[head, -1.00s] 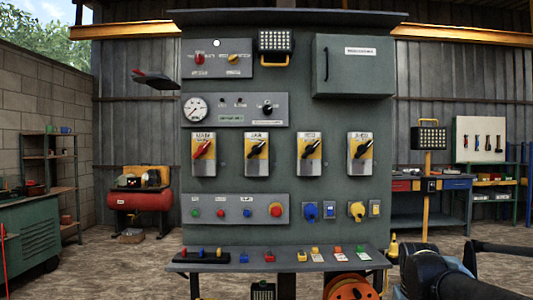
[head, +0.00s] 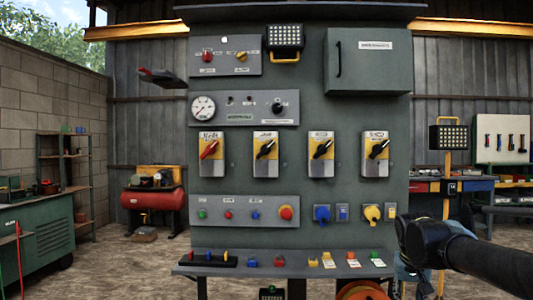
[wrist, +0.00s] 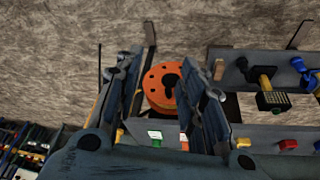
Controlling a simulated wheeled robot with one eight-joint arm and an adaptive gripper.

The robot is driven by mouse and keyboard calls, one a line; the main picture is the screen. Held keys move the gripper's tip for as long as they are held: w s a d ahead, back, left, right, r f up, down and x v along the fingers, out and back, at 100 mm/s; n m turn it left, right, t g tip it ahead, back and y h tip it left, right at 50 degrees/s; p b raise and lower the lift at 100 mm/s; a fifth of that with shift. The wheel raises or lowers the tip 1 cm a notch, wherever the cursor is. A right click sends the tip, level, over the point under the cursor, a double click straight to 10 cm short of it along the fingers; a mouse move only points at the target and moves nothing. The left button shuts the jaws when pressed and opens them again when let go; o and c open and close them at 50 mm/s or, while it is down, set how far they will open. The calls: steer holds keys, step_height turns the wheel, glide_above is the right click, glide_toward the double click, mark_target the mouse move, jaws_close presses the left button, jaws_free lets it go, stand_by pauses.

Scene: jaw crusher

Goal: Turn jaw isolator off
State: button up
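The panel (head: 300,175) carries a row of four rotary isolators on yellow plates, in the head view. The leftmost isolator (head: 210,154) has a red handle; the second isolator (head: 265,154), third isolator (head: 320,154) and rightmost isolator (head: 375,154) have black handles. All four handles are tilted. Their labels are too small to read surely; the second may be the jaw one. In the wrist view my gripper (wrist: 168,80) is open and empty, its fingers apart with an orange reel behind them. In the head view my arm is at lower right, apart from the isolators.
A shelf (head: 285,265) with small coloured items juts out below the panel. The orange reel (head: 361,290) is under it and also shows in the wrist view (wrist: 160,86). A grey box (head: 367,60) and work light (head: 285,36) are on the upper panel. A lamp stand (head: 447,138) is at right.

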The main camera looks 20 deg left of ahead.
mark_target(266, 149)
steer(key=w+a+r+m+t, duration=0.1)
steer(key=w+a+r+t, duration=0.1)
steer(key=w+a+r, duration=0.5)
steer(key=w+a+r+t+y, duration=0.1)
steer(key=w+a+r+t, duration=0.15)
steer(key=w+r, duration=0.45)
steer(key=w+a+r+m+t, duration=0.1)
steer(key=w+a+r+t, duration=0.1)
steer(key=w+a+r, duration=0.6)
steer(key=s+a+r+t+y, duration=0.25)
steer(key=a+r+y, duration=0.45)
steer(key=a+r, duration=1.8)
steer(key=x, duration=1.2)
steer(key=f+x, duration=0.1)
steer(key=x, duration=0.5)
steer(key=shift+s+a, duration=0.1)
jaws_close()
